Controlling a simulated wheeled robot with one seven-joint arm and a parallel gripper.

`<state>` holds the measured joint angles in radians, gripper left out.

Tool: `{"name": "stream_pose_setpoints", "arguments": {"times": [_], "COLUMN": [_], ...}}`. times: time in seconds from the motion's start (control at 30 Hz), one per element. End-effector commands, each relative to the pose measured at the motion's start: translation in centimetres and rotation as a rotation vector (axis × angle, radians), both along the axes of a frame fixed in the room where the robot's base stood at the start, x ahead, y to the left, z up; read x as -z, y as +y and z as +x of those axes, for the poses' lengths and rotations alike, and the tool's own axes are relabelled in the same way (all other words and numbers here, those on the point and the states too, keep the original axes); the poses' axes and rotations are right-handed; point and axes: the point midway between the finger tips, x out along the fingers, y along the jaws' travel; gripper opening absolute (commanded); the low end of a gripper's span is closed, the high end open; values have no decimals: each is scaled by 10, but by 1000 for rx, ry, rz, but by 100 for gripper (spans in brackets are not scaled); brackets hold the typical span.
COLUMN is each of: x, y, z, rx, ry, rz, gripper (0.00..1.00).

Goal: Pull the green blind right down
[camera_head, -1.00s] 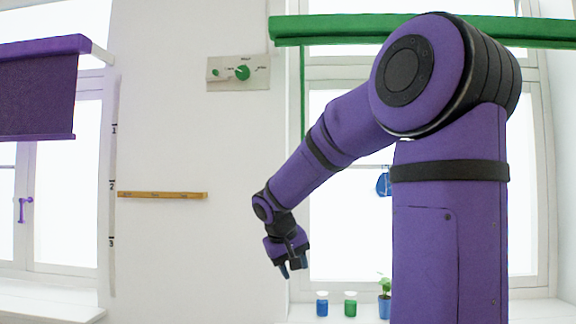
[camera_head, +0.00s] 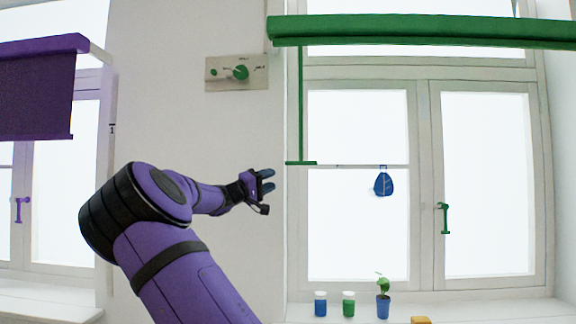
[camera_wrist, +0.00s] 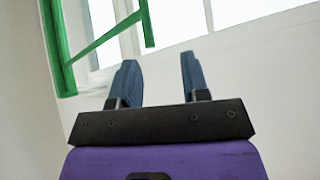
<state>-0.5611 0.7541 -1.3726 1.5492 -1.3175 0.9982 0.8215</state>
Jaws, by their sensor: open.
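The green blind (camera_head: 420,31) is rolled up in a long bar across the top of the right window. A thin green pull rod (camera_head: 301,110) hangs from its left end and ends in a short crossbar (camera_head: 301,163). My gripper (camera_head: 267,184) is open and empty, a little left of and below the crossbar in the head view. In the wrist view, my two blue fingertips (camera_wrist: 158,70) are apart with nothing between them. The green blind (camera_wrist: 56,45) runs along the upper left there, and the slanting rod and crossbar (camera_wrist: 147,22) show beyond the fingers.
A wall panel with a green dial (camera_head: 241,73) is left of the blind. Blue and green jars (camera_head: 320,304) and a potted plant (camera_head: 383,303) stand on the sill. A blue pendant (camera_head: 383,183) and a green window handle (camera_head: 443,218) are farther right. A purple blind (camera_head: 38,95) covers the left window's top.

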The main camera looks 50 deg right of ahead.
Motion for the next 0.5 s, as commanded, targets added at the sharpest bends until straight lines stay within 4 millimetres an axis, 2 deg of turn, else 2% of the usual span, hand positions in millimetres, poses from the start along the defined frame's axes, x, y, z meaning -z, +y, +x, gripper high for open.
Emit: {"name": "stream_pose_setpoints", "arguments": {"times": [0.1,0.2,0.33,0.5], "x": [-12,-17,-23,-35], "y": [11,9,-5,-33], "z": [9,10,7,2], "rx": [-10,-12,-10,-11], "ry": [9,10,10,8], "rz": [-60,-75,-73,-71], "gripper": [42,42,42,42]}}
